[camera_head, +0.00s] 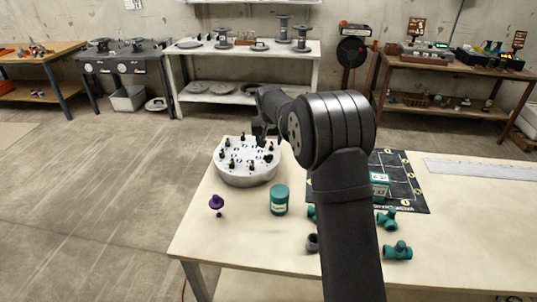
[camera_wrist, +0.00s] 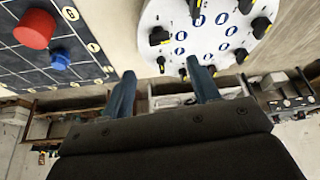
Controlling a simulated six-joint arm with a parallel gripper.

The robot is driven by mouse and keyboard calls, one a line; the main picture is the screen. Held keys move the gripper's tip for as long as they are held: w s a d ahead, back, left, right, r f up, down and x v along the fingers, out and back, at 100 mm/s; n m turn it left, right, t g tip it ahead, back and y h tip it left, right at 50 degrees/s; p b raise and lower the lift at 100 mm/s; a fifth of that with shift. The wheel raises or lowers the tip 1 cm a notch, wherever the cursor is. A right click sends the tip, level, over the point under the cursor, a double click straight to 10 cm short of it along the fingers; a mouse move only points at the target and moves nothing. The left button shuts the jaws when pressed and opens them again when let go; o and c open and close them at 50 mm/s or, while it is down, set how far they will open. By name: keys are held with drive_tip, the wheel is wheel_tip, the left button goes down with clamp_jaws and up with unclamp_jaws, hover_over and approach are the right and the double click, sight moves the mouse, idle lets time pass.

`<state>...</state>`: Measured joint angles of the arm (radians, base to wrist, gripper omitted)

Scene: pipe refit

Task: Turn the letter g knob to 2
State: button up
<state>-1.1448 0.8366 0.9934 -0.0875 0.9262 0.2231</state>
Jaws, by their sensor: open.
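A round white panel (camera_head: 243,174) stands on the near table at its left end, with several small black knobs around its top. It also shows at the top of the wrist view (camera_wrist: 222,42), where the black knobs carry yellow marks and blue oval labels sit inside their ring. The labels are too small to read, so I cannot tell which knob is letter g. My gripper (camera_wrist: 161,68) is open, its two blue fingers apart with nothing between them. In the head view my gripper (camera_head: 261,133) is over the far right side of the panel, partly hidden by my arm.
A teal canister (camera_head: 279,200) and a purple knob-shaped piece (camera_head: 216,203) stand in front of the panel. Teal pipe fittings (camera_head: 397,251) lie by my arm. A dark grid mat (camera_head: 408,195) lies to the right, with a red cylinder (camera_wrist: 35,29) and a blue piece (camera_wrist: 60,60).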

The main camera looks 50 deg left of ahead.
sight(268, 155)
drive_tip(key=x, duration=0.9)
drive_tip(key=shift+w+a+f, duration=0.1)
drive_tip(key=shift+f, duration=0.2)
drive_tip(key=c, duration=1)
